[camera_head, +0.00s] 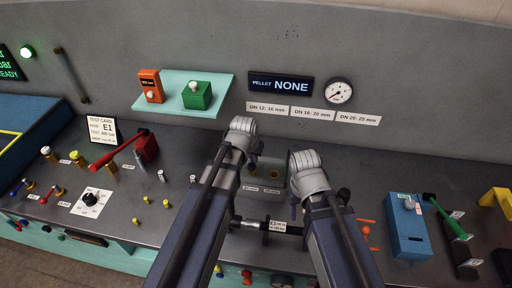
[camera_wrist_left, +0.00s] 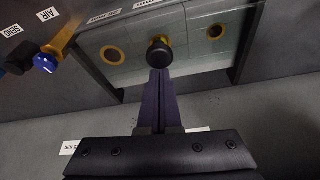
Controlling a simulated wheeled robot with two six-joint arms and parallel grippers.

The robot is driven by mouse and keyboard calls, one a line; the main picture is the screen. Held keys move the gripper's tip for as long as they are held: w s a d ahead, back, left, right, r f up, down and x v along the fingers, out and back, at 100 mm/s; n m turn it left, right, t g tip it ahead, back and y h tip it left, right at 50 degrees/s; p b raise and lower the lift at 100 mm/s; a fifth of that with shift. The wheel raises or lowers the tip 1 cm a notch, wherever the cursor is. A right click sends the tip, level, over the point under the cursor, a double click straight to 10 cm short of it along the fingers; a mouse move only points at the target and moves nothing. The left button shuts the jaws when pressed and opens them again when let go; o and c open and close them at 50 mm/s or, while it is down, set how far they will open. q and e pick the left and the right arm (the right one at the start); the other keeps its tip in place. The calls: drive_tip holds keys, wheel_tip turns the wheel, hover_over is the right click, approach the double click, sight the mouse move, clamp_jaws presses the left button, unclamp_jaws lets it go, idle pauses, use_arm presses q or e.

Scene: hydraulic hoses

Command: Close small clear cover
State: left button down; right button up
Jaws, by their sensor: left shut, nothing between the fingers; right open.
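A pale, see-through-looking panel (camera_wrist_left: 196,38), likely the small clear cover, lies at the top of the left wrist view. Brass rings show on it, and a black round knob (camera_wrist_left: 158,50) is at its middle. I cannot tell whether it is fully shut. In the head view this spot (camera_head: 271,166) is between my two arms and partly hidden. My left gripper (camera_wrist_left: 159,74) is shut and empty, its tips just below the knob in the picture; contact is unclear. My right gripper (camera_head: 295,208) is open, mostly hidden by its own wrist.
A black hose fitting with a white label (camera_head: 277,226) lies just in front, between my arms. A blue box (camera_head: 408,226) and a green-handled lever (camera_head: 447,217) stand to the right. A red lever (camera_head: 119,151) and a dial (camera_head: 90,199) are to the left.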

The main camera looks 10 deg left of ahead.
use_arm(q)
drive_tip(key=shift+s, duration=0.15)
drive_tip(key=shift+w+r, duration=0.1)
drive_tip(key=shift+w, duration=0.35)
drive_tip(key=w, duration=0.2)
drive_tip(key=w+p, duration=0.1)
drive_tip(key=shift+w+d+r, duration=0.35)
drive_tip(key=shift+w, duration=0.05)
drive_tip(key=p+v, duration=0.9)
drive_tip(key=v, duration=0.1)
drive_tip(key=shift+s, duration=0.4)
drive_tip(key=shift+f, duration=0.15)
